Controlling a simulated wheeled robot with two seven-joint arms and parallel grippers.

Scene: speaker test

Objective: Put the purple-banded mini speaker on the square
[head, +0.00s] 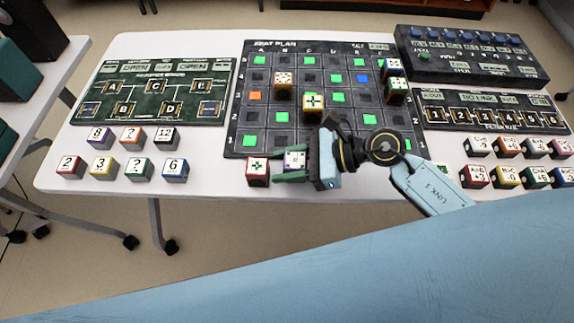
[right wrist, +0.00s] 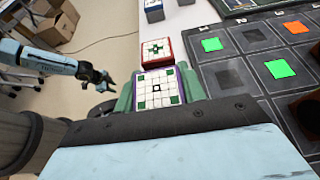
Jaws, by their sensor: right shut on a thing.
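The purple-banded mini speaker (head: 294,160) is a small cube with a white patterned top, at the front edge of the dark seat plan board (head: 240,105). My right gripper (head: 292,164) is shut on it; in the right wrist view the speaker (right wrist: 157,92) sits between the green fingers. Whether it touches the table is unclear. The board carries a grid of grey squares, several with green patches, plus one orange square (head: 255,96) and one blue square (head: 362,78). Which one is meant is not marked. My left gripper (right wrist: 103,81) shows small in the right wrist view, its jaws unclear.
A red-banded cube (head: 257,172) stands close left of the held speaker. On the board stand a red cube (head: 283,82), a yellow cube (head: 312,106), a blue cube (head: 391,69) and a green cube (head: 396,89). More cubes stand in groups at both sides.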

